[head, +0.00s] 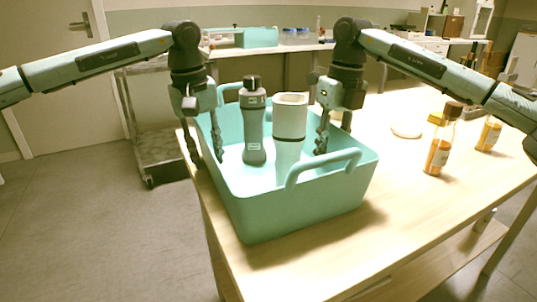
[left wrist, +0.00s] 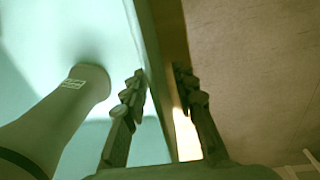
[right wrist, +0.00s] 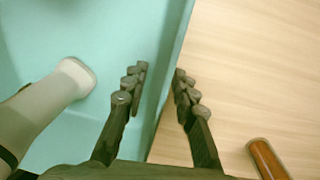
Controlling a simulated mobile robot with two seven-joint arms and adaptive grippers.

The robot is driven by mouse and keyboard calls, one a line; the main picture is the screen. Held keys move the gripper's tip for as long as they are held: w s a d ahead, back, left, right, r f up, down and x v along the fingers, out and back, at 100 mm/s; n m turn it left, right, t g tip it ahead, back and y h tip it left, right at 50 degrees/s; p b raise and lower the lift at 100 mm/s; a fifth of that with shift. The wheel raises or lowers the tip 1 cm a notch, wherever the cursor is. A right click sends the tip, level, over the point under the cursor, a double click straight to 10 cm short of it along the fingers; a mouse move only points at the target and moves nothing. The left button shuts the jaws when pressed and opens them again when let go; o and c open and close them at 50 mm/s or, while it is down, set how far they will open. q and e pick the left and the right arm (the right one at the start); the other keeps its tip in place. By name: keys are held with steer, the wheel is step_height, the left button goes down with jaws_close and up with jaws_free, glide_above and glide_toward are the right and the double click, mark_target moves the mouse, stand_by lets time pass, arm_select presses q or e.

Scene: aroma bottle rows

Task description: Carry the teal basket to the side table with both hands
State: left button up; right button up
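The teal basket (head: 300,203) stands on the wooden table (head: 405,215), near its left edge. It holds a dark grey bottle (head: 254,135) and a white-topped tumbler (head: 290,118), both upright. My left gripper (head: 207,162) is open, with its fingers on either side of the basket's left wall; the wall also shows between them in the left wrist view (left wrist: 160,75). My right gripper (head: 334,141) is open, its fingers on either side of the right wall, seen in the right wrist view (right wrist: 165,110). I cannot tell whether any finger touches the wall. Which surface is the side table is unclear.
Orange-labelled bottles (head: 438,152) and a white round item (head: 407,129) stand on the table to the right. A metal cart (head: 160,148) stands behind left. A long counter (head: 300,47) at the back carries another teal container (head: 260,37). The floor at left is clear.

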arm_select(q)
steer(key=shift+f, duration=0.25)
arm_select(e)
steer(key=shift+f, duration=0.3)
arm_select(q)
jaws_close()
arm_select(e)
jaws_close()
steer(key=shift+r, duration=0.1)
